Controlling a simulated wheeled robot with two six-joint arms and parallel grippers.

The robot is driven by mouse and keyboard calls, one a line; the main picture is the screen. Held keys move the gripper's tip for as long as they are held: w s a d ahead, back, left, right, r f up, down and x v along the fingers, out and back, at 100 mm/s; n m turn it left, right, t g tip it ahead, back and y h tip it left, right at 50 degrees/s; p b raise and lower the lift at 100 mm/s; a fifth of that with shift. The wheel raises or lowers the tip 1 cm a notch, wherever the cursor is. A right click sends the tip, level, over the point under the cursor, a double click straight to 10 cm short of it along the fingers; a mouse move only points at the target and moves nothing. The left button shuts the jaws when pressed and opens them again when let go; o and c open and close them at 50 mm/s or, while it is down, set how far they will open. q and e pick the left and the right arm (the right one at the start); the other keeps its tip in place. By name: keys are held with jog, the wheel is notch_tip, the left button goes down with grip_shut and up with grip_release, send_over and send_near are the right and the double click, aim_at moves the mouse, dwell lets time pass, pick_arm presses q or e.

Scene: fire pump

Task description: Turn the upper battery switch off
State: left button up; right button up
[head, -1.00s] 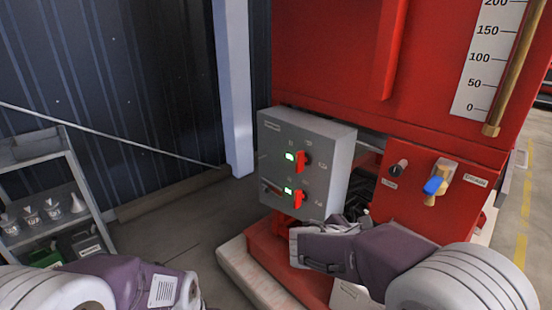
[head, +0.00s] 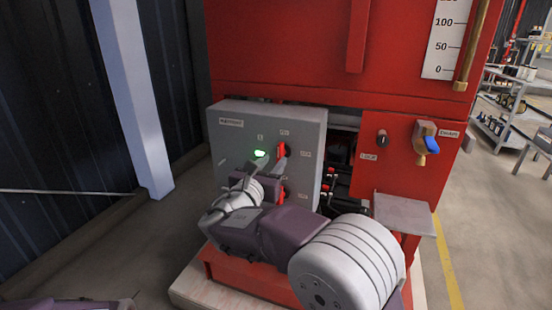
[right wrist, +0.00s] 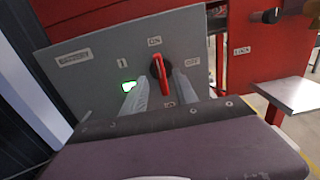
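The grey battery box (head: 228,140) stands on the red pump unit. Its upper switch, a red knob (head: 282,150), has its handle upright, in line with the ON label in the right wrist view (right wrist: 161,74). A green light (head: 259,153) glows beside it. The lower red switch (head: 282,191) is partly hidden by my right arm. My right gripper (right wrist: 160,84) is open, with one finger on each side of the upper knob in the right wrist view. I cannot tell whether they touch it. Only a bit of my left arm shows; its gripper is out of view.
A red panel with a blue-handled valve (head: 428,137) and a black knob (head: 382,138) is right of the box. A grey ledge (head: 405,214) juts out below it. A pale post (head: 134,95) stands left; open floor lies between.

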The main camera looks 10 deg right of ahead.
aim_at(278, 157)
jog(key=x, duration=0.4)
jog(key=shift+w+d, duration=0.2)
jog(key=shift+w, duration=0.05)
grip_shut()
jog(key=shift+f+m+b, duration=0.2)
jog(key=shift+m+b, duration=0.3)
jog(key=shift+b, duration=0.3)
jog(key=m+b, duration=0.3)
jog(key=b, duration=0.1)
jog(key=m+b, duration=0.3)
jog(key=m, duration=0.1)
jog(key=m+b, duration=0.4)
jog(key=shift+s+d+f+b, duration=0.25)
jog(key=shift+f+b, duration=0.1)
jog(key=m+b, duration=0.2)
jog(key=m, duration=0.1)
jog(key=shift+m, duration=0.3)
jog(key=shift+m+b, duration=1)
jog(key=shift+m, duration=0.1)
